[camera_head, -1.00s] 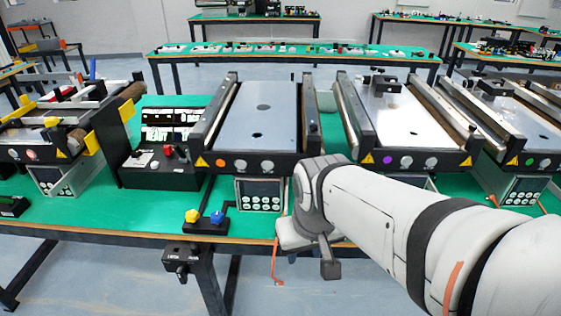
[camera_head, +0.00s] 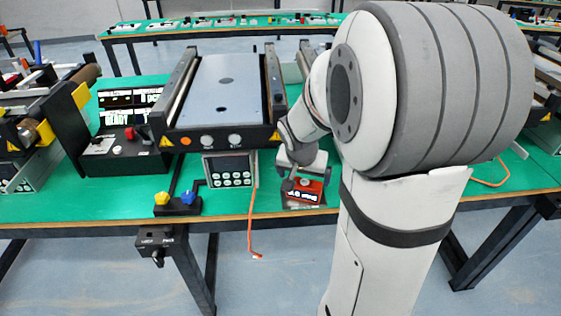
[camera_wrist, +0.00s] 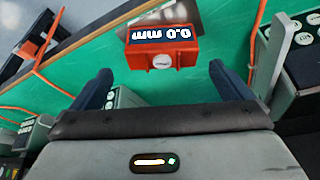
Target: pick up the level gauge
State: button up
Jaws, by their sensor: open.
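The level gauge (camera_head: 310,190) is a small orange-red box with a dark display, at the front edge of the green table in the head view. In the wrist view the gauge (camera_wrist: 162,54) shows upside down, its display reading 0.0 mm, with a round pale knob on its near side. My gripper (camera_wrist: 162,80) is open, with its two dark fingers spread to either side and the gauge just beyond them, centred between them. In the head view my gripper (camera_head: 300,178) is just above the gauge and partly hides it. I see no contact.
A mini conveyor (camera_head: 225,95) stands behind, with a keypad box (camera_head: 229,171) left of the gauge. A stand with yellow and blue knobs (camera_head: 178,203) is farther left. An orange cable (camera_head: 252,235) hangs over the table edge. My arm hides the right side.

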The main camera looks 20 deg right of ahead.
aim_at(305, 181)
jog(key=x, duration=0.5)
jog(key=w+x, duration=0.1)
jog(key=x, duration=0.2)
jog(key=shift+d, duration=0.3)
jog(key=shift+c, duration=0.2)
jog(key=c, duration=0.9)
jog(key=shift+r, duration=0.1)
